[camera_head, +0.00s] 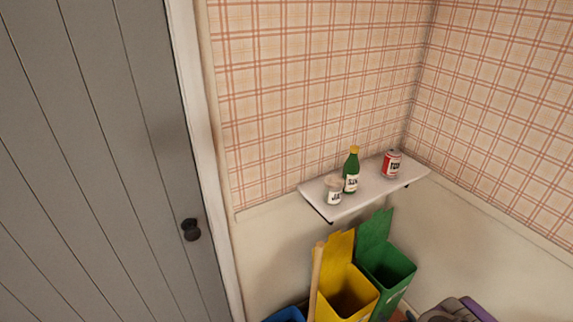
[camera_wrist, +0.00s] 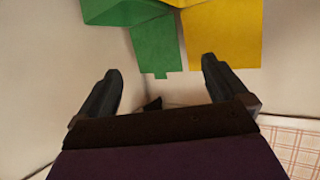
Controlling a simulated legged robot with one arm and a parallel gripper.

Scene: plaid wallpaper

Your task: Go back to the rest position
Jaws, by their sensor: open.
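My gripper (camera_wrist: 161,67) is open in the wrist view, its two dark fingers spread wide with nothing held between them. Beyond the fingertips are the green bin (camera_wrist: 125,12) and the yellow bin (camera_wrist: 222,35), at the top of that view. In the head view, a grey and purple part of my arm (camera_head: 458,311) shows at the bottom right edge, right of the bins. The fingers cannot be made out there.
A white wall shelf (camera_head: 352,203) holds a white cup (camera_head: 333,190), a green bottle (camera_head: 351,172) and a red can (camera_head: 392,164). Below stand open yellow (camera_head: 347,298) and green (camera_head: 388,268) bins, a blue bin (camera_head: 287,314) and a wooden stick (camera_head: 315,285). A grey door (camera_head: 95,160) is left.

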